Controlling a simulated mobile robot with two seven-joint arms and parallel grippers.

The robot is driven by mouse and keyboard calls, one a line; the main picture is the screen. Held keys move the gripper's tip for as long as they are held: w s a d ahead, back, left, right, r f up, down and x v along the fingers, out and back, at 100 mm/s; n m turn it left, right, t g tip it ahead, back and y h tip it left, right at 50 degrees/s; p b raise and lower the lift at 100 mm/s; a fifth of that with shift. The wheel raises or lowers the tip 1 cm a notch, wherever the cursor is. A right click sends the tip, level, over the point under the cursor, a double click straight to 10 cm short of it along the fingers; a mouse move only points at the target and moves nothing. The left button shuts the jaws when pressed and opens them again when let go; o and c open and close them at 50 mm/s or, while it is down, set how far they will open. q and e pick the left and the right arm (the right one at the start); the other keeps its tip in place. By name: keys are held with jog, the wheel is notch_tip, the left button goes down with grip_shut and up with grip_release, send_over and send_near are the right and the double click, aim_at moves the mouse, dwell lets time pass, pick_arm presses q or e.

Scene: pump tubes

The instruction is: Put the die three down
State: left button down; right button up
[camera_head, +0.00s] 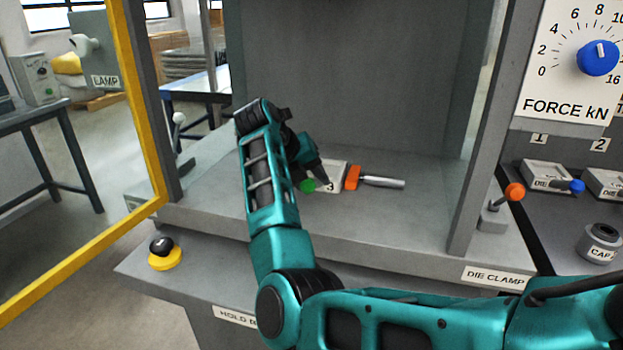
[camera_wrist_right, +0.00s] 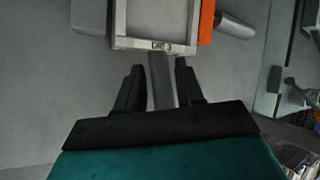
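Die three (camera_head: 330,177), a pale block with a dark "3" on its face, is on the grey press bed (camera_head: 400,215). A green knob (camera_head: 308,185) shows at its near left. My right gripper (camera_head: 314,172) is low beside the die. In the right wrist view the die (camera_wrist_right: 163,43) has its label towards me, and a grey bar (camera_wrist_right: 162,80) runs from it between my fingers. The right gripper (camera_wrist_right: 160,70) looks open, its fingers either side of the bar with a narrow gap. My left gripper is not in view.
An orange block (camera_head: 353,177) with a metal cylinder (camera_head: 383,182) is at the die's right. A die clamp lever with an orange ball (camera_head: 514,191) stands at the right post. Other dies (camera_head: 545,175) lie on the right shelf. A yellow frame (camera_head: 150,120) borders the left.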

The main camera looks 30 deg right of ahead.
jog(key=shift+o, duration=1.2)
jog(key=shift+r, duration=0.1)
jog(key=shift+r, duration=0.1)
jog(key=p+v, duration=0.1)
jog(key=v, duration=1.1)
